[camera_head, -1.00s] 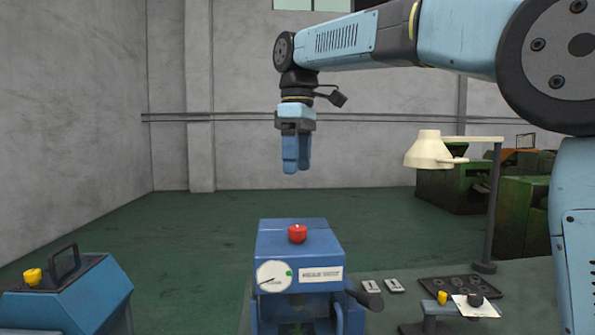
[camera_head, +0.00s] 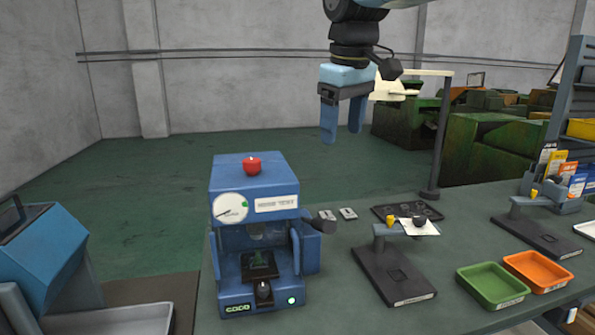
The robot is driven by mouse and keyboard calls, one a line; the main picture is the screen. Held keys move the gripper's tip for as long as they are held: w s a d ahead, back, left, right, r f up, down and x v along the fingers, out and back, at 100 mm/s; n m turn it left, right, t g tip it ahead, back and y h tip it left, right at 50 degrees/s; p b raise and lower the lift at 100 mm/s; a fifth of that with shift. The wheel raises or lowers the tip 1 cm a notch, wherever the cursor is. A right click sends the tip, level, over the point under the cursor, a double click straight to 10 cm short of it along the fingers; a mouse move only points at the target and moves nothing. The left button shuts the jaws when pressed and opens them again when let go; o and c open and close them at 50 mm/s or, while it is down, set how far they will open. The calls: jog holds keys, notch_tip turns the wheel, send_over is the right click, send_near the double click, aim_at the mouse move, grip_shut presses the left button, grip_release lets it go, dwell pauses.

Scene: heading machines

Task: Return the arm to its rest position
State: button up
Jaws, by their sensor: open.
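My gripper (camera_head: 343,125) hangs from my arm at the top middle of the head view, its two blue fingers pointing down and spread apart. Nothing is between them. The gripper is in the air, above and to the right of the blue test machine (camera_head: 254,205), touching nothing. My light blue arm (camera_head: 385,4) enters at the top edge. Most of it is cut off there.
A red button (camera_head: 252,166) tops the test machine. A grey stand (camera_head: 393,272), a green tray (camera_head: 492,286) and an orange tray (camera_head: 538,271) are on the bench (camera_head: 460,232). A lamp (camera_head: 444,130) stands behind, partly covered by my gripper. A blue machine (camera_head: 40,255) stands left.

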jog(key=s+d+f+m+t, duration=0.3)
jog(key=s+d+f+m, duration=0.5)
jog(key=s+d+f, duration=0.5)
jog(key=shift+d+f, duration=0.8)
jog(key=shift+d, duration=0.45)
